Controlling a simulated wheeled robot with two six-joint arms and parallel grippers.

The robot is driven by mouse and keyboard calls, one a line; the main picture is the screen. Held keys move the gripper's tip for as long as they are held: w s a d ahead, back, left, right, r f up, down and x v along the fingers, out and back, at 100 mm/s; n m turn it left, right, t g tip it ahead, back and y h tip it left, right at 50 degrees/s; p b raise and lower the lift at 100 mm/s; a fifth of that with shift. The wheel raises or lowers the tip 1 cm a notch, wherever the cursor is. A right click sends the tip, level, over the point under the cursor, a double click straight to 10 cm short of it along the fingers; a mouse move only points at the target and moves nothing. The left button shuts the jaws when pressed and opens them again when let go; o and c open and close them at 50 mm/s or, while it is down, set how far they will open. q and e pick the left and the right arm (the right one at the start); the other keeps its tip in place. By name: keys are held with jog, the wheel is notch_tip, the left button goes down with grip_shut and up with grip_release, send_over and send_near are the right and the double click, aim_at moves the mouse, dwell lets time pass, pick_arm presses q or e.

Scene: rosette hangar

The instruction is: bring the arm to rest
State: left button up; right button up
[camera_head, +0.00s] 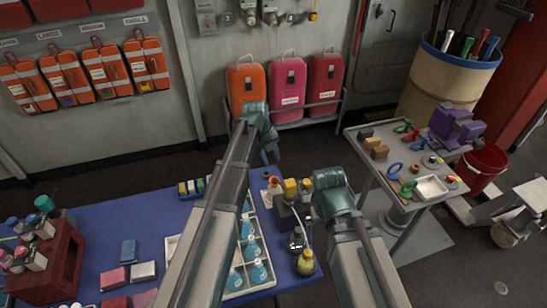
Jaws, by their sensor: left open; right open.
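My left arm reaches up from the bottom of the head view across the blue table (95,225). My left gripper (271,155) is open and empty, held beyond the table's far edge and pointing down. My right arm comes in from the bottom right. My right gripper (331,184) is open, in front of the table's right end, near the small bottles; its fingertips are mostly hidden by its own body. I see nothing held in either gripper.
A white divided tray (273,279) with blue-labelled bottles lies under my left arm. A yellow bottle (306,263) stands near my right arm. A red-brown rack (62,262) is at left. A grey tool table (362,152) stands at right. Dark floor lies between.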

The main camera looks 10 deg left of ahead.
pick_arm(q)
jog(key=shift+s+r, duration=0.1)
jog(key=shift+r, duration=0.05)
pick_arm(e)
jog(key=shift+r, duration=0.15)
pick_arm(q)
jog(key=s+d+f+n+g+y+b, duration=0.1)
jog(key=s+d+n, duration=0.3)
jog(key=s+n, duration=0.8)
jog(key=s+d+f+n+g+y+b, duration=0.1)
jog(key=s+d+n, duration=0.3)
jog(key=s+n, duration=0.8)
jog(key=shift+s+d+f+n+y+b, duration=0.25)
jog(key=shift+s+f+n+y+b, duration=0.15)
jog(key=shift+s+f+y+b, duration=0.45)
pick_arm(e)
notch_tip(320, 180, down, 3)
jog(key=shift+f, duration=0.1)
pick_arm(q)
jog(key=shift+s+h, duration=0.25)
